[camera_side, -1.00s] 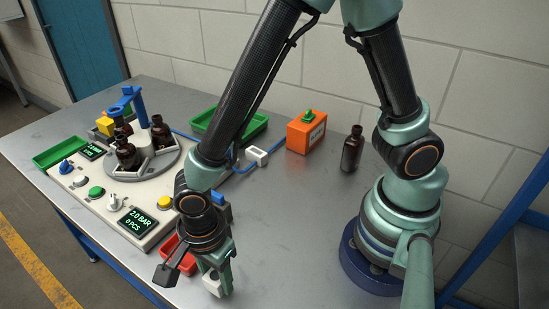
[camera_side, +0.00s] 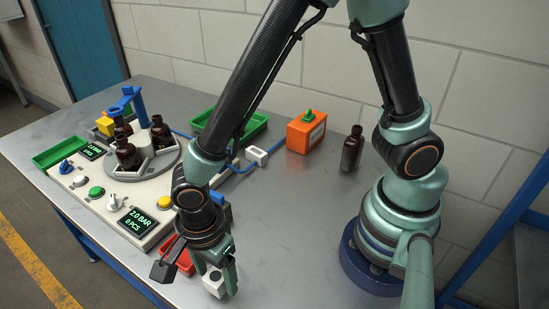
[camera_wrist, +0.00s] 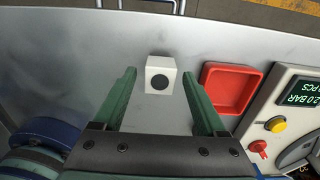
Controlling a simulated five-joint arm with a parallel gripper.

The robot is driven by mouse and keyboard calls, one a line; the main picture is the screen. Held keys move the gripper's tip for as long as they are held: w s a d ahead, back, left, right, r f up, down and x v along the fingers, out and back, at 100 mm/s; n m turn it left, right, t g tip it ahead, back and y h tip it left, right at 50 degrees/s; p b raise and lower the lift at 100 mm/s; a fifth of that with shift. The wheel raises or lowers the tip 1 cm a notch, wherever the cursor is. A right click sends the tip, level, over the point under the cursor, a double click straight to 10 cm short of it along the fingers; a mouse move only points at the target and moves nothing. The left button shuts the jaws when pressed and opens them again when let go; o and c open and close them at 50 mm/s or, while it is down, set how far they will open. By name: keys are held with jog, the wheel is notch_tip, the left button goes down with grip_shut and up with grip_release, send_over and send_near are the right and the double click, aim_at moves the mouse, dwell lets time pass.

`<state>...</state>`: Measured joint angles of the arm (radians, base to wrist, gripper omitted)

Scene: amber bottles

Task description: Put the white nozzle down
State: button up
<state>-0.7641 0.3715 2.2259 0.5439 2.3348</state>
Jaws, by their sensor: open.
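The white nozzle (camera_wrist: 160,75) is a small white block with a dark round hole in its face. In the wrist view it sits on the grey metal table, between and slightly beyond the fingertips of my gripper (camera_wrist: 158,82). The green fingers are spread wide, with a visible gap on both sides of the nozzle. In the side view the nozzle (camera_side: 213,284) shows low at the front of the table, beside my gripper (camera_side: 218,283), partly hidden by a finger.
A red tray (camera_wrist: 228,88) lies just right of the nozzle in the wrist view. The control panel (camera_side: 148,217) with a bottle turntable stands left. An orange box (camera_side: 305,134) and a lone amber bottle (camera_side: 351,150) stand at the back. The middle table is bare.

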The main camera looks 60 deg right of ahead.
aim_at(216, 276)
notch_tip(216, 276, up, 11)
jog(key=w+d+r+n+t, duration=0.1)
jog(key=d+r+n+t, duration=0.1)
jog(key=d+n, duration=0.4)
jog(key=w+d+r+n+t, duration=0.1)
jog(key=w+d+r+n, duration=0.1)
jog(key=d+r+n, duration=0.3)
jog(key=w+d+r+n+t, duration=0.1)
jog(key=d+r+n+t, duration=0.1)
jog(key=d+n, duration=0.5)
jog(key=d+r, duration=0.1)
jog(key=d, duration=0.4)
jog(key=shift+w+r+t, duration=0.25)
jog(key=shift+t, duration=0.05)
